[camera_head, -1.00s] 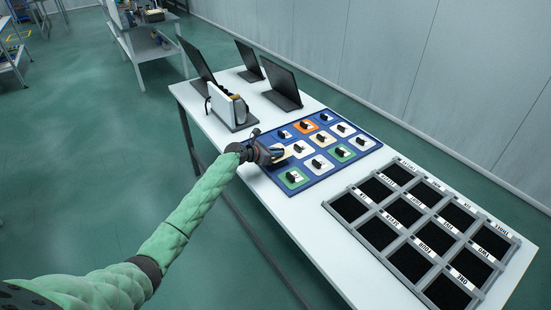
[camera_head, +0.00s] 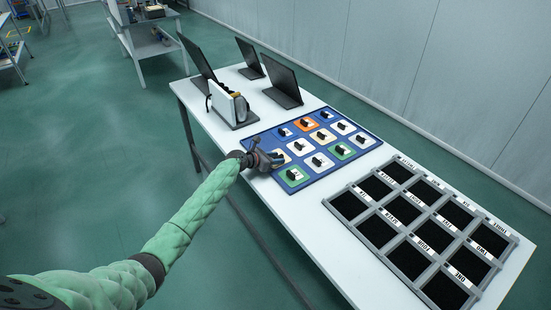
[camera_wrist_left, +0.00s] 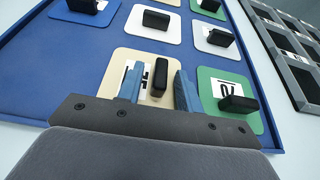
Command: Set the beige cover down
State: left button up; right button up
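The beige cover (camera_wrist_left: 119,68) lies on the blue panel (camera_wrist_left: 60,75) in the left wrist view, looking flat there. It has an upright black handle (camera_wrist_left: 160,77) and a white label partly hidden by a finger. My left gripper (camera_wrist_left: 158,88) is open, its two blue fingers on either side of the handle with gaps visible. In the head view my left gripper (camera_head: 273,161) is low at the panel's left edge and hides part of this cover. My right gripper is not in view.
Several white, green and orange covers with black handles surround it, including a green one (camera_head: 292,177) close by. A grey labelled tray with empty black compartments (camera_head: 377,232) stands to the right. A holder (camera_head: 228,106) and dark screens (camera_head: 281,82) stand behind.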

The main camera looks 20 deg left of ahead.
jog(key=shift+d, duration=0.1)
